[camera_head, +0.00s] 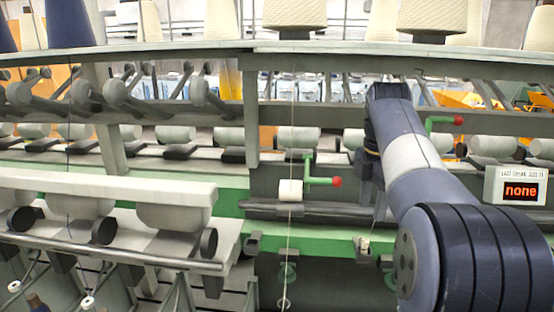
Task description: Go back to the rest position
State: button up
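My own arm rises from the lower right, reaches up toward the machine and bends near the upper rail. Dark wrist parts show just left of the upper arm link, in front of the spinning frame. My gripper's fingers cannot be made out; the arm hides that area. The spinning frame (225,190) fills the view, with a green rail across it. A green lever with a red knob (322,182) stands left of my arm, beside a small white roll (290,190). A second green lever with a red knob (445,121) is right of the arm.
Large cream yarn cones (294,14) stand on the top shelf (180,48). A display (520,188) reading "none" is at the right. A row of pale rollers (298,137) runs across the middle. A thin thread hangs near the centre. Bobbins (38,302) stand at lower left.

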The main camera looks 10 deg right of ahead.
aim_at(366, 240)
notch_tip(366, 240, down, 9)
jog(key=shift+r, duration=0.15)
jog(key=shift+r+p, duration=0.75)
jog(key=shift+r, duration=0.3)
jog(key=shift+f, duration=0.1)
